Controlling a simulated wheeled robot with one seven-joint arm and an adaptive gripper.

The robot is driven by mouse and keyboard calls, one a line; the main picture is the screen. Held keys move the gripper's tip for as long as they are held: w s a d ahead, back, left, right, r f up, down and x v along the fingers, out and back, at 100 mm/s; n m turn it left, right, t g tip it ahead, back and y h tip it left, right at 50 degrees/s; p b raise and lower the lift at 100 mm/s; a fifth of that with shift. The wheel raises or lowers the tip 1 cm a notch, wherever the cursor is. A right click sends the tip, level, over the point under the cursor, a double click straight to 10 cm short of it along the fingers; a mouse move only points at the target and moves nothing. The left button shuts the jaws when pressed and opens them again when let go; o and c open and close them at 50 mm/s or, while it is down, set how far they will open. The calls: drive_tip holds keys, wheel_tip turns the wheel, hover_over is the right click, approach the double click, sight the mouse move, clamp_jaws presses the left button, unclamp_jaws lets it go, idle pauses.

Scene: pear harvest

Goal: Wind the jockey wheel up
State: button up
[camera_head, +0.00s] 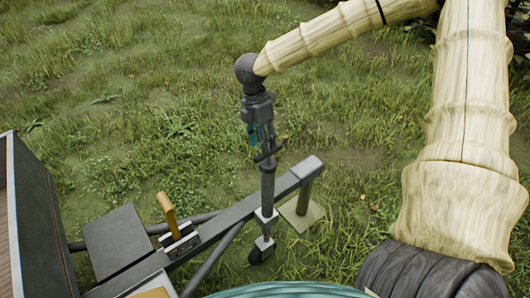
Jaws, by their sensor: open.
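The jockey wheel is a dark upright tube (267,188) held by a pale clamp (266,217) at the side of the trailer drawbar (235,216). Its small dark wheel (261,250) is low down, by the grass; I cannot tell whether it touches the ground. A dark crank handle (268,155) crosses the top of the tube. My gripper (263,146) points down from above, right at the crank handle. It is open, with its fingers at or around the top of the jockey wheel; contact is too small to tell.
A square post on a pale foot plate (301,214) stands under the drawbar's far end. A yellow lever (167,211) rises from the drawbar. A dark box (118,240) and the trailer body (42,220) are at left. Grass lies open beyond.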

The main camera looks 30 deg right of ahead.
sight(268, 157)
drive_tip(key=shift+s+d+f, duration=0.1)
drive_tip(key=shift+s+f, duration=0.1)
drive_tip(key=shift+f, duration=0.65)
drive_tip(key=shift+s+d+f, duration=0.1)
drive_tip(key=shift+s+f, duration=0.15)
drive_tip(key=shift+f, duration=0.65)
drive_tip(key=shift+s+f, duration=0.2)
drive_tip(key=shift+f, duration=0.65)
clamp_jaws()
